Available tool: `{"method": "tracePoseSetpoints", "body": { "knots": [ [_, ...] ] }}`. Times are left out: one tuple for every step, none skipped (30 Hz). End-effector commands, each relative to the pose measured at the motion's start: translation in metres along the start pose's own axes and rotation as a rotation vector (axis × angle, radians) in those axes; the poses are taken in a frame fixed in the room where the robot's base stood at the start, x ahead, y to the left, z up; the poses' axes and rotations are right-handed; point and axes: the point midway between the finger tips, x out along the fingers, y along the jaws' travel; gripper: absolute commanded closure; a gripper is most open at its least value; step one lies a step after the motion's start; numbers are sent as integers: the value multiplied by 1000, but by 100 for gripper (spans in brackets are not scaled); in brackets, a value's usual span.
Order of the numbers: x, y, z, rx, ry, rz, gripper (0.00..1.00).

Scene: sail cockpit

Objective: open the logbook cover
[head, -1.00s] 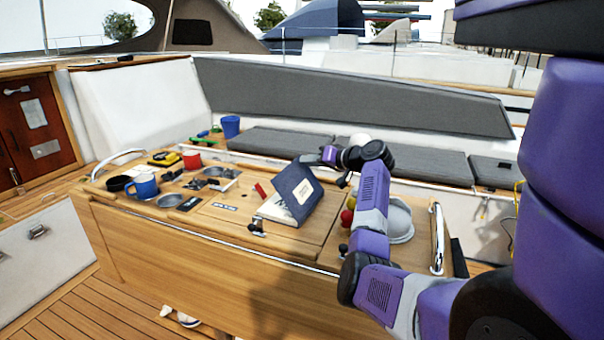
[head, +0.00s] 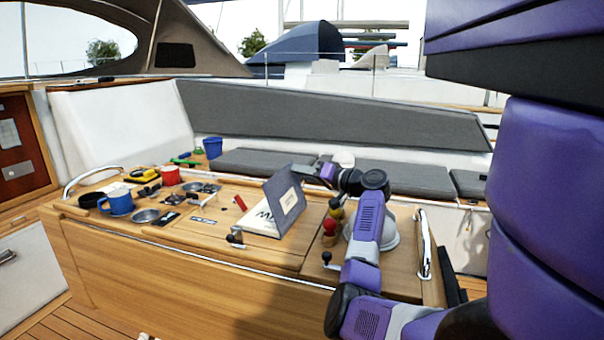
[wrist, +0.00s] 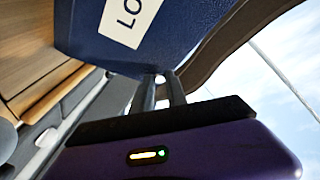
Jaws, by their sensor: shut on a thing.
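The logbook (head: 285,200) lies on the wooden cockpit table, with its dark blue cover raised steeply and its white inner page (head: 262,222) showing on the left. The cover bears a pale label and also shows close up in the wrist view (wrist: 85,40). My gripper (wrist: 168,80) is shut on the edge of the cover. In the head view my gripper (head: 312,174) is at the cover's upper right edge, and its fingertips are too small to make out there.
A white bowl (head: 388,232) and small red and yellow items (head: 331,226) are right of the logbook. A steel rail (head: 424,245) edges the table's right end.

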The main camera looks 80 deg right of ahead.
Motion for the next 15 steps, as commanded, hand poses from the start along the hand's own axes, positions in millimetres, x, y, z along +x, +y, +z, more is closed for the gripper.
{"method": "tracePoseSetpoints", "body": {
  "knots": [
    [0,0,1,1,-2,0,100],
    [0,0,1,1,-2,0,100],
    [0,0,1,1,-2,1,76],
    [0,0,1,1,-2,1,70],
    [0,0,1,1,-2,1,64],
    [0,0,1,1,-2,1,60],
    [0,0,1,1,-2,1,60],
    [0,0,1,0,-2,1,60],
    [0,0,1,0,-2,0,60],
    [0,0,1,0,-2,1,60],
    [0,0,1,0,-2,1,60],
    [0,0,1,0,-1,1,60],
    [0,0,0,0,-1,1,60],
    [-1,0,0,0,-1,1,60],
    [-3,1,0,0,-1,1,60]
  ]
}}
